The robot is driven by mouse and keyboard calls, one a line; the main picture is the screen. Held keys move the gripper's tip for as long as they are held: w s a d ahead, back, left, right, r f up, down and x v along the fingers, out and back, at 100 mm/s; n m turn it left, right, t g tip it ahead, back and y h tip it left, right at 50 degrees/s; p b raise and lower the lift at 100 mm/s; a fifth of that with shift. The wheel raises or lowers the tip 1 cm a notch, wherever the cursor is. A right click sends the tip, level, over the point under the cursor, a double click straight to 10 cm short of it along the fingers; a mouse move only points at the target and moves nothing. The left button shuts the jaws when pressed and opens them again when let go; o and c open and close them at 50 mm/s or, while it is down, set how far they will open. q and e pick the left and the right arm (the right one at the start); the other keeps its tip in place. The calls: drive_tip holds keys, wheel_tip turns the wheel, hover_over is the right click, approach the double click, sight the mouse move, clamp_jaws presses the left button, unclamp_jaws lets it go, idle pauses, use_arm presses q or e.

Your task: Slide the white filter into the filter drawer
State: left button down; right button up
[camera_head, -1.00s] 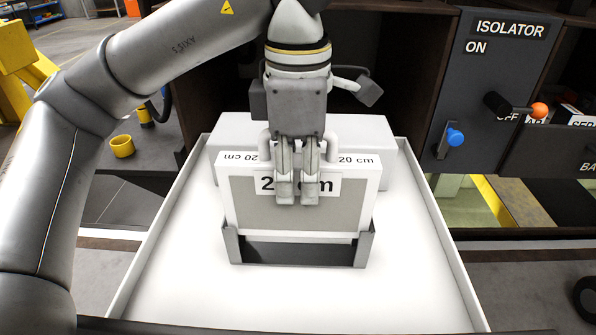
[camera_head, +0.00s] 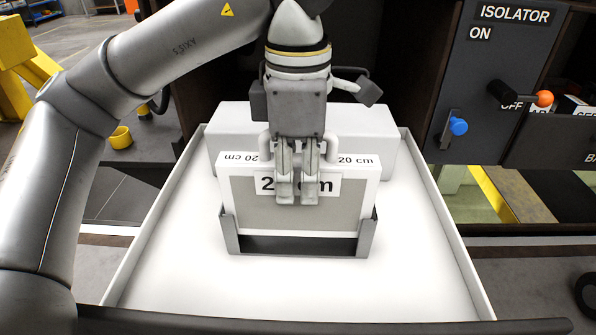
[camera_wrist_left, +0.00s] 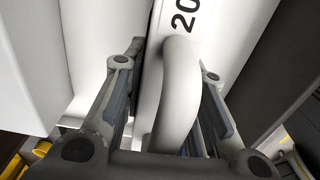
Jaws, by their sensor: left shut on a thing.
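The white filter (camera_head: 350,210) has a grey front panel, "20 cm" labels and a white loop handle on top. My left gripper (camera_head: 296,190) is shut on the handle, and the filter hangs upright from it. In the left wrist view the handle (camera_wrist_left: 178,95) lies between the fingers. A dark grey U-shaped frame (camera_head: 368,236) stands inside the white drawer (camera_head: 455,250). The filter's lower part is between the frame's side walls, with a dark gap between its bottom edge and the frame's front lower bar. My right gripper is not in view.
A white block (camera_head: 375,130) stands in the drawer just behind the filter. The drawer floor is bare in front and at the sides. A dark isolator panel (camera_head: 490,70) with an orange-knobbed lever and a blue knob (camera_head: 458,126) is at the right.

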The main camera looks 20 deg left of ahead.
use_arm(q)
drive_tip(key=shift+f+b, duration=0.6)
drive_tip(key=shift+f, duration=0.15)
drive_tip(key=shift+f, duration=0.1)
